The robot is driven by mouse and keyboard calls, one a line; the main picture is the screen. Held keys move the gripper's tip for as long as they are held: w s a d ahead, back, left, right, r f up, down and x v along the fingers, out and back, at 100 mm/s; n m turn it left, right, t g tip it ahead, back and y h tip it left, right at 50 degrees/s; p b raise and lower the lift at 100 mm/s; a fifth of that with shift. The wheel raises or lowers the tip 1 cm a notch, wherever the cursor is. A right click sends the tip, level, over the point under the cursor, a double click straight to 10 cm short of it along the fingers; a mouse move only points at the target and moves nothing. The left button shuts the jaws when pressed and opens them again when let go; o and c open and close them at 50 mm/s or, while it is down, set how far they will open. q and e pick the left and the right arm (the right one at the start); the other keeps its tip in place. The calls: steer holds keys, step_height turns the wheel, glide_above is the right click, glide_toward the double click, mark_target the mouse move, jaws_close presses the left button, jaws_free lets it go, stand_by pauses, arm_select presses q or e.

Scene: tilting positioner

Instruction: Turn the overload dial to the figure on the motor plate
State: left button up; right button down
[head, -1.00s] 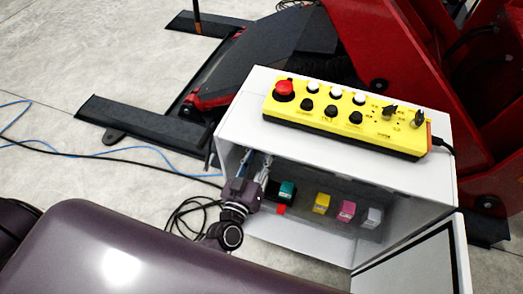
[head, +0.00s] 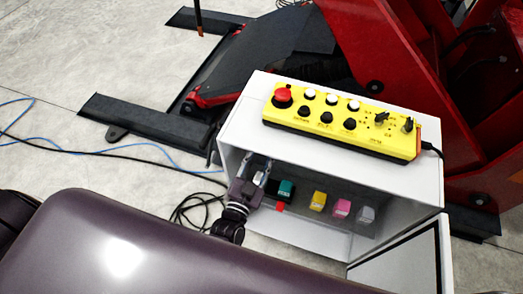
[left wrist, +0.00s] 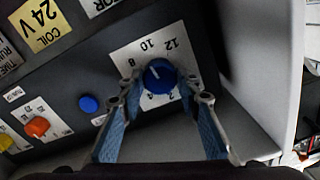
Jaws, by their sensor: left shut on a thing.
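The overload dial is a round blue knob (left wrist: 160,75) on a white scale plate (left wrist: 142,52) in the left wrist view. Figures such as 8, 10 and 12 show around it. A white mark on the knob points to the upper left; its exact figure is hard to read. My left gripper (left wrist: 162,88) has its two fingers on either side of the knob and is shut on it. In the head view my left gripper (head: 259,172) reaches into the left end of the open white cabinet (head: 242,133). I see no motor plate. My right gripper is out of view.
In the left wrist view, a blue button (left wrist: 89,104) and an orange button (left wrist: 38,127) sit left of the dial. A yellow control box (head: 345,138) lies on the cabinet. The cabinet door (head: 405,262) hangs open at the right. Cables cross the floor at the left.

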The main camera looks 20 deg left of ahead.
arm_select(q)
steer(key=shift+m, duration=0.6)
steer(key=o, duration=1.2)
steer(key=shift+c, duration=0.2)
steer(key=shift+s, duration=0.15)
steer(key=s, duration=1.1)
steer(key=shift+s+a, duration=0.15)
steer(key=shift+s, duration=0.25)
